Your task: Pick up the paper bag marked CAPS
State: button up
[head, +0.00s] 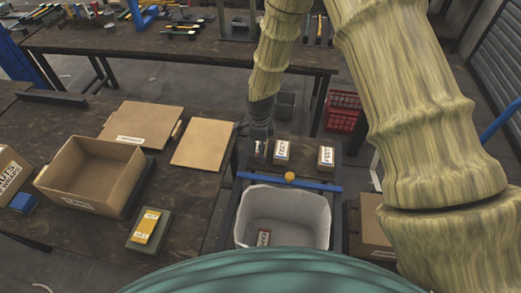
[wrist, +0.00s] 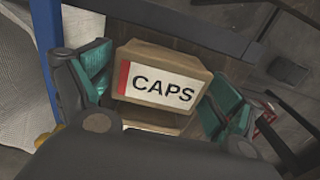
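The paper bag marked CAPS (wrist: 160,82) is brown, with a white label, black letters and a red stripe. It fills the middle of the wrist view. My gripper (wrist: 158,95) has its teal-padded fingers apart, one at each side of the bag; I cannot tell whether they touch it. In the head view my gripper (head: 260,133) points down over a small labelled bag (head: 259,150), the leftmost of three in a row, and partly hides it.
Two more small labelled bags (head: 282,151) (head: 326,158) sit just right. A blue bar (head: 315,185) and a pale-lined bin (head: 245,225) are in front. A left table (head: 185,200) holds an open carton (head: 55,180). Red crates (head: 343,110) stand behind.

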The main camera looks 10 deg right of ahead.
jog(key=c, duration=0.6)
jog(key=shift+r, duration=0.1)
jog(key=shift+c, duration=0.2)
